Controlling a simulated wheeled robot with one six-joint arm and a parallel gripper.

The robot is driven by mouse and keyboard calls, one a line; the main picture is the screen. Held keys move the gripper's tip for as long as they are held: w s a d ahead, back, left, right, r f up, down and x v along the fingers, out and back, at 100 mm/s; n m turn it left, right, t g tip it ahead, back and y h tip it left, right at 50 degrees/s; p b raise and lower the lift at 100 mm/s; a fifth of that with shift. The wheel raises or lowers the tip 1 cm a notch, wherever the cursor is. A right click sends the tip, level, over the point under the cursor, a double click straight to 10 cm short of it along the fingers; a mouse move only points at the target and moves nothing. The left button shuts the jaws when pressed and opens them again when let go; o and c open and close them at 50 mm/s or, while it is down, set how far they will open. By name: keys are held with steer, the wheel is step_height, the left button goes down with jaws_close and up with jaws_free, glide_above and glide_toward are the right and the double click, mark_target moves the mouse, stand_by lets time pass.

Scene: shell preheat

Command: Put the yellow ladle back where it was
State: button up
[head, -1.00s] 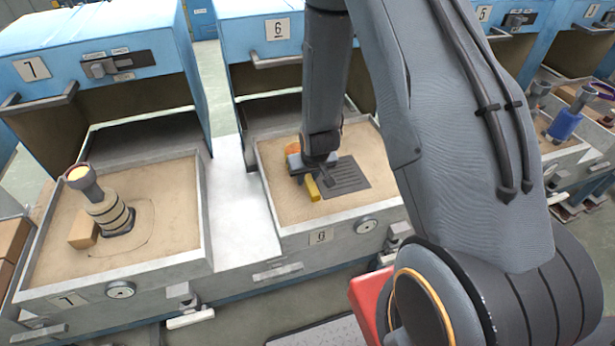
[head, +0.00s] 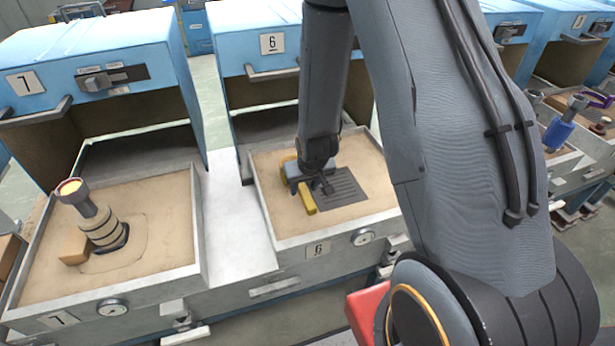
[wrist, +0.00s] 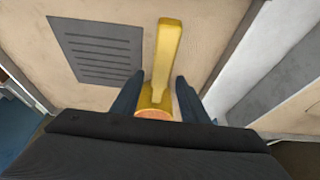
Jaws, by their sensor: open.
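The yellow ladle (head: 308,201) lies on the sand of the station 6 tray (head: 282,232), left of a dark slotted plate (head: 343,188). In the wrist view the ladle's handle (wrist: 167,50) points away from me, and its orange-topped bowl end is partly hidden by my gripper's body. My gripper (wrist: 157,92) is open, with one dark finger on each side of the ladle near its bowl end. Gaps show between the fingers and the ladle. In the head view my gripper (head: 312,183) is low over the sand and covers part of the ladle.
The station 7 tray (head: 160,283) at left holds a tilted ringed piece with a cup-like top (head: 98,225) and a tan block (head: 74,250). A pale ledge (head: 228,215) runs between the trays. Raised walls edge both trays. Blue hoods stand behind.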

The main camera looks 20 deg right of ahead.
steer(key=s+r+g+b, duration=0.1)
steer(key=s+r+g, duration=0.2)
steer(key=s+r, duration=1.4)
steer(key=shift+a+r, duration=0.25)
steer(key=shift+r, duration=0.15)
steer(key=shift+w, duration=0.1)
stand_by(0.8)
